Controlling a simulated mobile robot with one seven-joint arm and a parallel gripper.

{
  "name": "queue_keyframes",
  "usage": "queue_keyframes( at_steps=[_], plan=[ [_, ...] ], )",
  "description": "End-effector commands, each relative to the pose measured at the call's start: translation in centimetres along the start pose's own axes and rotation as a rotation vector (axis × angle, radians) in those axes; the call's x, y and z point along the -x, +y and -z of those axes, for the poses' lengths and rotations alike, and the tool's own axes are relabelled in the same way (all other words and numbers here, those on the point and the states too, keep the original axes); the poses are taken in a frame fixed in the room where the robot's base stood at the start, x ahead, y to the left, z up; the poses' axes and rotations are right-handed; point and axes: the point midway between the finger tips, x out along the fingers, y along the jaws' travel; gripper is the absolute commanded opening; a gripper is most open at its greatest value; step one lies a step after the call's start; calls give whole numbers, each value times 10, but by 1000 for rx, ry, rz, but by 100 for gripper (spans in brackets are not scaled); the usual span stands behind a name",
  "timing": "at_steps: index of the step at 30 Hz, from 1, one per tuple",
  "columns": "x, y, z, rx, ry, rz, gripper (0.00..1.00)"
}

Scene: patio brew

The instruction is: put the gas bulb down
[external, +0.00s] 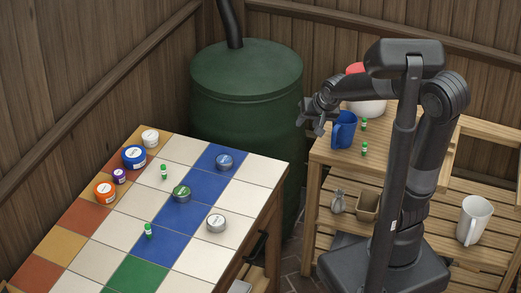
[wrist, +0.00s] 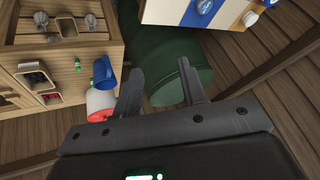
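My gripper (external: 312,115) hangs near the left edge of the wooden shelf, close to the blue mug. In the wrist view its two fingers (wrist: 159,70) are spread apart with nothing between them. Small green-and-white bulbs, which look like gas bulbs, stand in two places. Two are on the wooden shelf, a rear bulb (external: 364,124) and a front bulb (external: 364,149), right of the mug. Two more are on the tiled table, a rear bulb (external: 164,172) and a front bulb (external: 148,231). A shelf bulb (wrist: 102,68) also shows in the wrist view.
The blue mug (external: 344,130) and a white, red-topped vessel (external: 367,107) crowd the shelf top (external: 328,151). A green barrel (external: 245,100) stands between shelf and tiled table (external: 190,150). Several tins and jars sit on the table. A white mug (external: 474,220) stands lower right.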

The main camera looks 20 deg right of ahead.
Motion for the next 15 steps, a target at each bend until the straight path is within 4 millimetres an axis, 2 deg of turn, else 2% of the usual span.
queue_keyframes(
  at_steps=[1,3,9,15],
  plan=[
    [18,15,1,29,11,-21,38],
    [40,36,-2,76,9,-50,38],
    [95,87,-24,195,-17,-105,38],
    [124,116,-45,270,-46,-118,38]
  ],
)
